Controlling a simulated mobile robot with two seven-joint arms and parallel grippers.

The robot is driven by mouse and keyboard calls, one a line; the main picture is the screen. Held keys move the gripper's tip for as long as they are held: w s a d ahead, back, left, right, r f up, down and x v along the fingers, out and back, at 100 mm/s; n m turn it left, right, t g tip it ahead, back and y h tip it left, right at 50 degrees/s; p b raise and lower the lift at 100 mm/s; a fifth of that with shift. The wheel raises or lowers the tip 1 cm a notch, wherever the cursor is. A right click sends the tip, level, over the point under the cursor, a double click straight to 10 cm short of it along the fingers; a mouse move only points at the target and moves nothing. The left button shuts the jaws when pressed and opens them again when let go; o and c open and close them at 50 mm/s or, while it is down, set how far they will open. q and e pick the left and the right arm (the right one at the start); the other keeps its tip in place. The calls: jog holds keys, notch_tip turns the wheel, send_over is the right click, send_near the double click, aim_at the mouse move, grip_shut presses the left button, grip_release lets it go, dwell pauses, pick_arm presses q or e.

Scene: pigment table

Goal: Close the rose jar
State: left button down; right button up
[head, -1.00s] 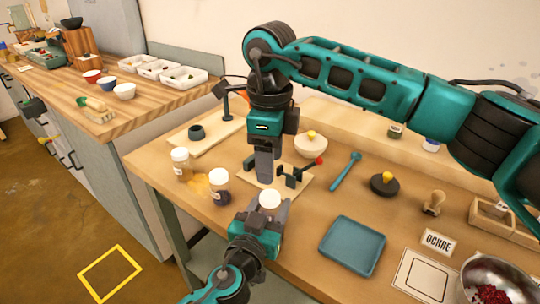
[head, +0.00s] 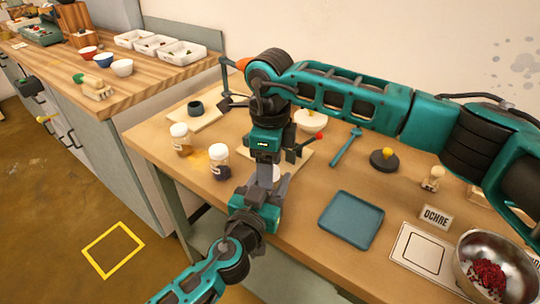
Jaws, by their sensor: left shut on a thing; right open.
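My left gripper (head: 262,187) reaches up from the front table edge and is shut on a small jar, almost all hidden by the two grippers. A white patch (head: 277,172), which looks like its lid or top, shows just right of my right gripper's fingers. My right gripper (head: 266,177) points down from above, open, its fingers at the jar's top. I cannot tell whether they touch it, nor see the jar's colour. Two other white-lidded jars stand to the left: one with orange-brown content (head: 182,140) and one with dark purple content (head: 219,162).
A pale board with a dark clamp and red knob (head: 320,136) lies behind the grippers. A white bowl (head: 310,121) is behind.

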jog(key=c, duration=1.1)
jog(key=shift+m, duration=0.9)
jog(key=o, duration=1.3)
jog(key=shift+r, duration=0.1)
notch_tip(320, 180, up, 12)
jog(key=shift+f, duration=0.1)
pick_arm(q)
jog(key=shift+c, duration=1.7)
grip_release()
